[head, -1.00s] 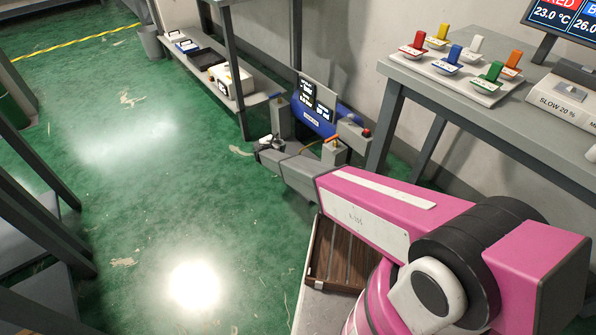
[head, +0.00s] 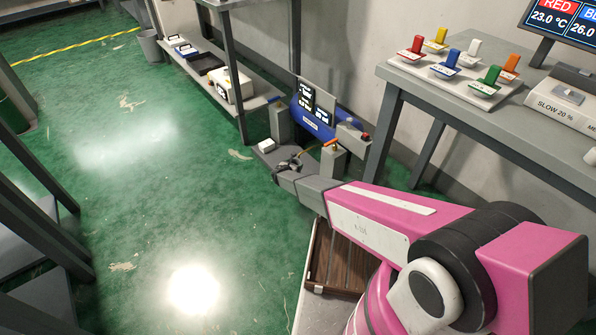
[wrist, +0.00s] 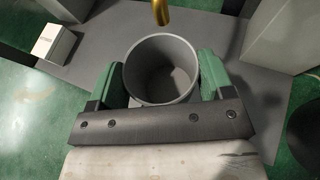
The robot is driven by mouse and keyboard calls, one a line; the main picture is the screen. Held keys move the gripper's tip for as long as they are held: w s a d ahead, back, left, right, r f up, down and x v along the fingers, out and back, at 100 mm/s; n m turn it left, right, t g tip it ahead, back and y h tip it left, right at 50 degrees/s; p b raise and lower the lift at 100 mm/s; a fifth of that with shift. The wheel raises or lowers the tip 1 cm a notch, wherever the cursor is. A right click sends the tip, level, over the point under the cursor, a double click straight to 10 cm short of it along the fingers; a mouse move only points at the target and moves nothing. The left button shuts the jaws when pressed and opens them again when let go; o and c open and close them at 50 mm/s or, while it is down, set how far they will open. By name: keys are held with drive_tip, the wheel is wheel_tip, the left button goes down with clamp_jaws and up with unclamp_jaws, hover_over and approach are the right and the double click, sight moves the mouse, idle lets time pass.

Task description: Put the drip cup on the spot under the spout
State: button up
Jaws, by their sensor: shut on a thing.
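The drip cup, a grey open cylinder, shows in the wrist view (wrist: 160,52), upright and empty inside. My gripper (wrist: 163,82) is shut on it, with one green finger pad on each side. A brass spout tip (wrist: 160,12) shows just beyond the cup's far rim; I cannot tell its height above the cup. In the head view my gripper (head: 290,163) is over a low grey base in front of the spout (head: 331,143). The spot under the spout cannot be made out.
The grey base plate (wrist: 105,45) carries a small white box (wrist: 54,42) at left, also in the head view (head: 267,145). Grey posts flank the blue tank (head: 312,118). A workbench with coloured levers (head: 470,75) stands right.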

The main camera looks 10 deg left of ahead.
sight(298, 164)
drive_tip(key=w+d+f, duration=0.1)
drive_tip(key=w+f, duration=0.1)
drive_tip(key=w, duration=0.1)
drive_tip(key=shift+d+f, duration=0.1)
drive_tip(key=shift+d, duration=0.25)
drive_tip(key=shift+f, duration=1.95)
drive_tip(key=o, duration=0.9)
drive_tip(key=shift+f, duration=0.1)
drive_tip(key=shift+o, duration=0.2)
drive_tip(key=shift+s+r, duration=0.1)
drive_tip(key=shift+r, duration=0.1)
drive_tip(key=v, duration=1.1)
drive_tip(key=shift+s, duration=0.35)
drive_tip(key=shift+a+r, duration=0.1)
drive_tip(key=shift+r, duration=0.05)
